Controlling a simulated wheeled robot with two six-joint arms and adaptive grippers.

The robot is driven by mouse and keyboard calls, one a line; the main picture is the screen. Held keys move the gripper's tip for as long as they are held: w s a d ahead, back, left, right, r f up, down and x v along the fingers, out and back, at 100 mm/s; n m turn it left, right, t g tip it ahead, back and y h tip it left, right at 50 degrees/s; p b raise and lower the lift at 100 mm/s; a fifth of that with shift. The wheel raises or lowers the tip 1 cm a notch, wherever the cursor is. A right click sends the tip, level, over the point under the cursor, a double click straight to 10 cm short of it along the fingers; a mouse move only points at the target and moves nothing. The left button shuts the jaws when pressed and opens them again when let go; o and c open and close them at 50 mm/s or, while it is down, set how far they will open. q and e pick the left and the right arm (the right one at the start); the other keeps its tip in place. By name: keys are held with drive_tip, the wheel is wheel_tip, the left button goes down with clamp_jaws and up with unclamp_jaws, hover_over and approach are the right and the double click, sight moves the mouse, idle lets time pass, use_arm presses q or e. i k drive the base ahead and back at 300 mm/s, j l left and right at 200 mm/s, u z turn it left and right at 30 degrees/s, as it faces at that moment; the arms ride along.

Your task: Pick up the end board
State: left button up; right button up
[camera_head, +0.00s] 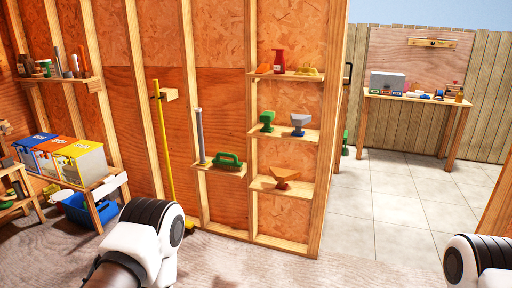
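I cannot pick out with certainty which thing is the end board. Several wooden pieces are in view, and none is clearly a separate end board. Parts of my two arms show at the bottom edge, one left of the middle and one at the right corner. Neither gripper's fingers are visible, so I see nothing held.
A plywood stud wall (225,105) with small shelves holds tools. A low bench (107,187) at left carries bins, with a blue tub (90,208) by it. A yellow-handled tool (164,150) leans on the wall. Beyond the opening, a wooden table (455,101) stands on clear tiles.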

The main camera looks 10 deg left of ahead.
sight(111, 183)
drive_tip(key=i+j+u, duration=0.25)
drive_tip(key=i+u, duration=1.2)
drive_tip(key=i+l+u, duration=0.3)
drive_tip(key=u, duration=0.2)
drive_tip(key=i+j+u, duration=0.15)
drive_tip(key=i+u, duration=0.25)
drive_tip(key=i, duration=1.6)
drive_tip(key=i+z, duration=0.25)
drive_tip(key=i, duration=0.2)
drive_tip(key=i+z, duration=0.25)
drive_tip(key=i, duration=0.25)
drive_tip(key=i+j+z, duration=0.25)
drive_tip(key=i, duration=0.2)
drive_tip(key=i+j+z, duration=0.25)
drive_tip(key=i, duration=0.2)
drive_tip(key=l, duration=0.1)
